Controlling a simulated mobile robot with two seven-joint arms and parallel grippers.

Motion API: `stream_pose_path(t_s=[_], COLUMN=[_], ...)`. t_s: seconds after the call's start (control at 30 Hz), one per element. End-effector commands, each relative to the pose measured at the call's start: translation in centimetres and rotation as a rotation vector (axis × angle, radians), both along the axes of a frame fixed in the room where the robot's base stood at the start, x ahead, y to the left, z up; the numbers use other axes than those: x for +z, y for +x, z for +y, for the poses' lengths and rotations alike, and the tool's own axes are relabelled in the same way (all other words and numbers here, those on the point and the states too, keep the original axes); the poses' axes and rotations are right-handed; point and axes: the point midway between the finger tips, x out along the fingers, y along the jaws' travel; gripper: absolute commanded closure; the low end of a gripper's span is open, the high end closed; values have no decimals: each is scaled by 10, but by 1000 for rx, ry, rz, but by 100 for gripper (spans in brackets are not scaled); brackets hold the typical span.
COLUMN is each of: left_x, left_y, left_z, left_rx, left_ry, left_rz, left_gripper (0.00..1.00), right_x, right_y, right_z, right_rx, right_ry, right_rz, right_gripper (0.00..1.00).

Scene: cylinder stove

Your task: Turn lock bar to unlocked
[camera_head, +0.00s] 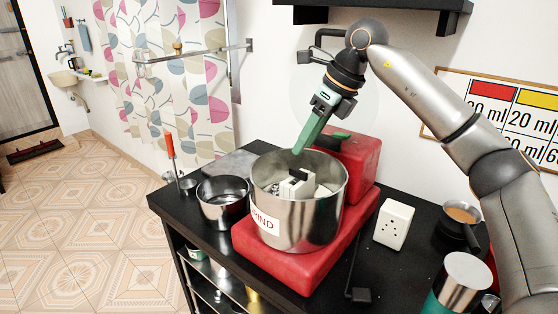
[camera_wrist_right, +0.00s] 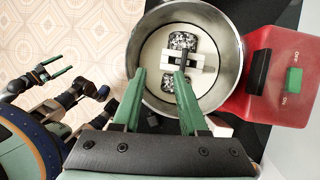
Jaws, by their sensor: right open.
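A steel bowl (camera_head: 325,205) labelled GRIND sits on a red machine (camera_head: 282,264). Inside it is a white block (camera_head: 298,184) with dark parts, which also shows in the right wrist view (camera_wrist_right: 196,60) with a short dark bar (camera_wrist_right: 204,62) across it. I cannot tell for sure that this is the lock bar. My right gripper (camera_head: 299,148) is above the bowl, and in its wrist view (camera_wrist_right: 160,72) its two green fingers are apart and empty.
A smaller steel pot (camera_head: 223,203) stands left of the machine. A white socket box (camera_head: 394,224) and a dark pan (camera_head: 460,222) stand to the right. The machine has a green button (camera_wrist_right: 294,80) beside OFF and ON markings. A black shelf hangs above.

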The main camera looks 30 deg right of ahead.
Motion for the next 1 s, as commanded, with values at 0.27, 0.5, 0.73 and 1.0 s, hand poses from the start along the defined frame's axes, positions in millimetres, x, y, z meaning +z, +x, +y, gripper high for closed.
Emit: stream_pose_path(t_s=[0.27,0.5,0.73,1.0], left_x=[-3,-12,-13,-12], left_y=[-1,-9,-9,-7], left_z=[0,0,-1,-3], left_rx=[0,-1,-4,-7], left_ry=[1,2,1,-1], left_rz=[3,24,28,23], left_gripper=[11,11,11,11], right_x=[18,-19,-61,-89], right_y=[-11,2,19,30], right_z=[-42,-36,-28,-23], right_rx=[-90,-88,-87,-86], right_ry=[-98,-98,-97,-95], right_rz=[1,4,2,-1], right_gripper=[57,57,57,57])
